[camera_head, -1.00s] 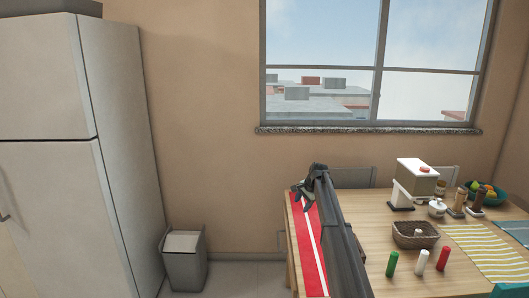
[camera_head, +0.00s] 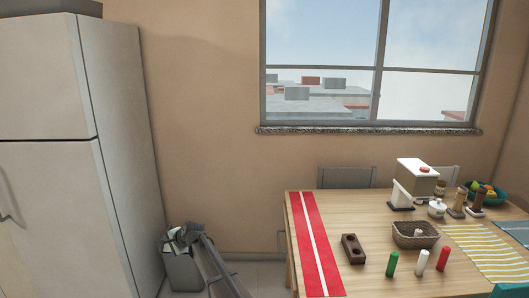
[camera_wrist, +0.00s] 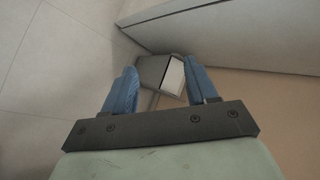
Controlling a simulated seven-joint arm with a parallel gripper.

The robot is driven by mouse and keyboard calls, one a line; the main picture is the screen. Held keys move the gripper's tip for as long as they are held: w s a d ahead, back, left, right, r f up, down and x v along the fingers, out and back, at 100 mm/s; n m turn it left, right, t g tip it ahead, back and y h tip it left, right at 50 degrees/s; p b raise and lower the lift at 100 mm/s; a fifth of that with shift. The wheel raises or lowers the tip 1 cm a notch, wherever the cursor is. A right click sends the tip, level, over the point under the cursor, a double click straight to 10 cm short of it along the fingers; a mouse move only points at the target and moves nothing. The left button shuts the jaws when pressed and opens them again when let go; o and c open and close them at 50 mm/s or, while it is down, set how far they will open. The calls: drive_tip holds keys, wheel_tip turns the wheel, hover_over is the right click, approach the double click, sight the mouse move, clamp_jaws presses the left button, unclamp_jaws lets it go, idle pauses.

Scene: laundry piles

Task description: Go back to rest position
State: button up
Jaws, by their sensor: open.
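My gripper (camera_head: 182,236) is at the lower left in the head view, in front of the upper part of a grey bin (camera_head: 183,277). In the wrist view my gripper (camera_wrist: 160,68) has its two blue fingers wide apart with nothing between them. The bin (camera_wrist: 152,70) shows beyond the fingertips, apart from them, with something white at its opening.
A wooden table (camera_head: 375,225) at the right holds a red runner (camera_head: 312,245), a brown block with holes (camera_head: 353,249), a wicker basket (camera_head: 416,238) and several condiments. A tall white fridge (camera_head: 75,190) stands left of the bin. Chairs stand behind the table.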

drive_tip(key=s+a+f, duration=0.2)
drive_tip(key=s+a, duration=0.5)
drive_tip(key=s, duration=0.1)
drive_tip(key=s+d+f, duration=0.2)
drive_tip(key=s+f, duration=0.3)
drive_tip(key=f, duration=0.1)
drive_tip(key=s+d+f+n+g+h, duration=0.1)
drive_tip(key=s+d+f+h, duration=0.1)
drive_tip(key=s+d+f, duration=0.55)
drive_tip(key=s+d+f+n+g+h, duration=0.1)
drive_tip(key=s+d+f+n+g, duration=0.1)
drive_tip(key=d+f, duration=1)
drive_tip(key=s+d+f+n+g+h, duration=0.15)
drive_tip(key=s+d+f, duration=0.3)
drive_tip(key=d, duration=0.95)
drive_tip(key=s+d+f+n+g+h, duration=0.1)
drive_tip(key=s+d+f+g+h, duration=0.35)
drive_tip(key=s+d, duration=0.9)
drive_tip(key=s+d+n+g, duration=0.1)
drive_tip(key=s+d, duration=0.5)
drive_tip(key=s, duration=0.4)
drive_tip(key=s+d+f+n+g, duration=0.1)
drive_tip(key=s+d, duration=0.6)
drive_tip(key=s, duration=0.3)
drive_tip(key=shift+s+f+n+g, duration=0.15)
drive_tip(key=shift+f+n+g, duration=0.15)
drive_tip(key=shift+n, duration=0.05)
